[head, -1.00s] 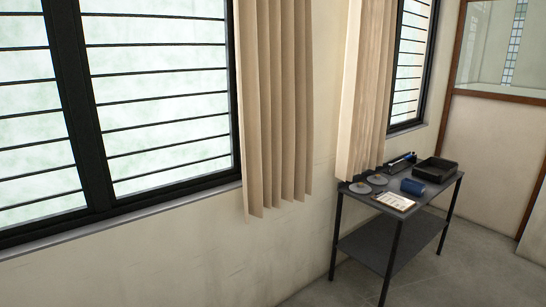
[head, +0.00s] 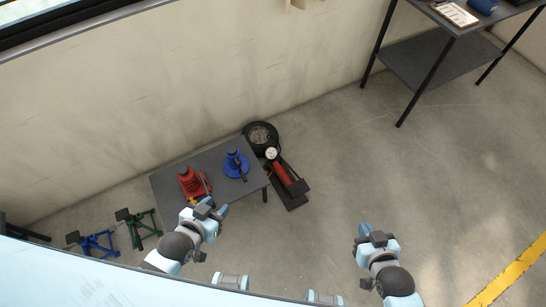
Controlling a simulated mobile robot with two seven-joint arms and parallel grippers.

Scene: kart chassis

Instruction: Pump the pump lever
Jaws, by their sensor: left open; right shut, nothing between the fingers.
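A foot pump with a red cylinder (head: 281,174), a round white gauge and a black base stands on the floor by the wall. Its black pedal or lever (head: 299,187) is at the near right end; I cannot tell whether it is up or down. My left gripper (head: 216,209) is open and empty, in front of a low grey table and left of the pump. My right gripper (head: 366,232) is shut and empty over the floor, to the right of and nearer than the pump. Neither gripper touches the pump.
The low grey table (head: 215,165) holds a red jack (head: 193,183) and a blue jack (head: 235,165). A black tyre (head: 261,137) lies behind the pump. Blue (head: 93,243) and green (head: 139,228) stands are at left. A taller table (head: 440,62) stands upper right. Floor right of the pump is clear.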

